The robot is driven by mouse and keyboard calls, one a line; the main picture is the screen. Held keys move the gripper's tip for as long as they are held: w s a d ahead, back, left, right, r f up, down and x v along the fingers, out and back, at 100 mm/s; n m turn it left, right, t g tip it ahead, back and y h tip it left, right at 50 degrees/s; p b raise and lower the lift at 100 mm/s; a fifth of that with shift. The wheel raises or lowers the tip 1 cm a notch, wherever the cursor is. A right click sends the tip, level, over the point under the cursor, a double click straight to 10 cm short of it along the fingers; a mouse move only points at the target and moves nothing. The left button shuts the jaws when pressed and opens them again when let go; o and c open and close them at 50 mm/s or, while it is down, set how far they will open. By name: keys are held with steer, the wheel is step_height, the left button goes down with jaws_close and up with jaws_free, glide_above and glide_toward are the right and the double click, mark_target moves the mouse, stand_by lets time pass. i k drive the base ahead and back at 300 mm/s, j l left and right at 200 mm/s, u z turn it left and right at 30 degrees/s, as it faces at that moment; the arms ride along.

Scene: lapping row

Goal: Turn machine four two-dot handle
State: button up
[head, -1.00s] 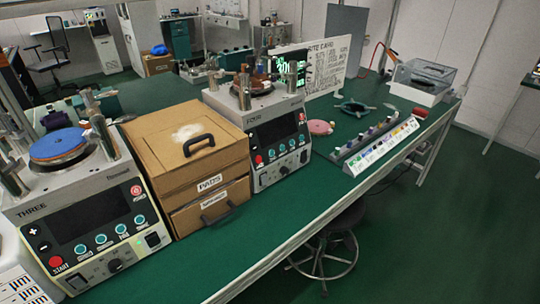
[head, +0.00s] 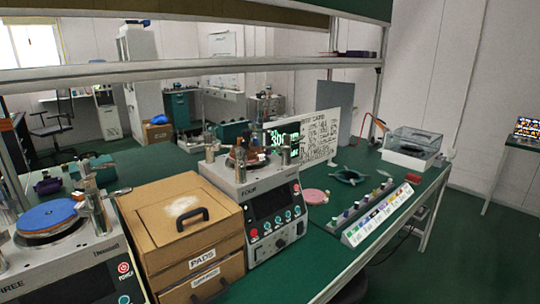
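The machine labelled FOUR (head: 262,192) stands on the green bench right of a cardboard box. It has a dark screen, several teal buttons and a red button on its front. A dark handle-like control (head: 252,244) sits low on its front panel; any two-dot mark is too small to tell. On top are metal posts and a reddish-brown round piece (head: 247,157). My gripper is not in view.
The cardboard PADS box (head: 185,228) stands between machine FOUR and machine THREE (head: 60,265). An overhead shelf (head: 200,68) crosses above the bench.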

mark_target(288, 140)
steer(key=i+l, duration=0.5)
steer(key=l, duration=0.2)
steer(key=i+l+u, duration=0.1)
steer(key=i+l, duration=0.15)
steer(key=l, duration=0.1)
